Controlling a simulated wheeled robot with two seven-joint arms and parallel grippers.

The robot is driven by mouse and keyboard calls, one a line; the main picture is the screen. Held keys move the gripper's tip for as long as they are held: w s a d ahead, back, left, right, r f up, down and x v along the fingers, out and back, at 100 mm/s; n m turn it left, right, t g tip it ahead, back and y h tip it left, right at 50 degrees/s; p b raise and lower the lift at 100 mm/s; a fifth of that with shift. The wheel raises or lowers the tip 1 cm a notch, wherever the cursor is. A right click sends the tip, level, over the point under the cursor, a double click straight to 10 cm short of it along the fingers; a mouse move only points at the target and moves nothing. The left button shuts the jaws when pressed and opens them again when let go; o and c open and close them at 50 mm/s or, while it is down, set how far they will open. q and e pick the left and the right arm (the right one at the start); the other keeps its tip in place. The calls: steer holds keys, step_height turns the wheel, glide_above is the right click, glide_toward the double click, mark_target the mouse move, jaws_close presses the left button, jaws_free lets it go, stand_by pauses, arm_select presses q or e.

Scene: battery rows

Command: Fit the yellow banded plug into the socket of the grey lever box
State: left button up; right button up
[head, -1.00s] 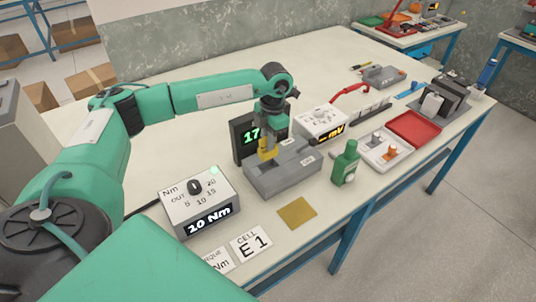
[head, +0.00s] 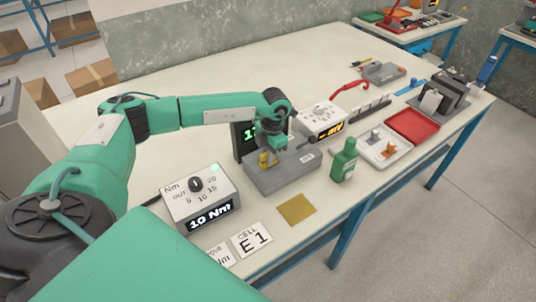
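The grey lever box (head: 284,178) stands on the bench right of the torque unit. The yellow banded plug (head: 264,159) is upright at the left part of its top, with its lower end at the box. Whether it is seated in the socket is too small to tell, and the socket is hidden. My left gripper (head: 269,153) points down and appears shut around the plug, hiding part of it. A dark lever (head: 306,146) shows at the box's right rear. My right gripper is out of view.
A torque unit (head: 202,199) reading 10 Nm stands at the left, and a dark display (head: 243,141) behind the box. A green bottle (head: 344,160) stands close to the right. A meter box (head: 322,118), white tray (head: 372,153) and red tray (head: 413,126) lie farther right.

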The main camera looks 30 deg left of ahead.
arm_select(q)
steer(key=o, duration=0.4)
steer(key=shift+c, duration=0.2)
steer(key=shift+r, duration=0.1)
steer(key=shift+w+r, duration=0.1)
steer(key=shift+r, duration=0.15)
step_height(320, 180, up, 12)
steer(key=w+b, duration=0.1)
steer(key=b, duration=0.2)
steer(key=shift+d+f, duration=0.25)
steer(key=shift+w, duration=0.1)
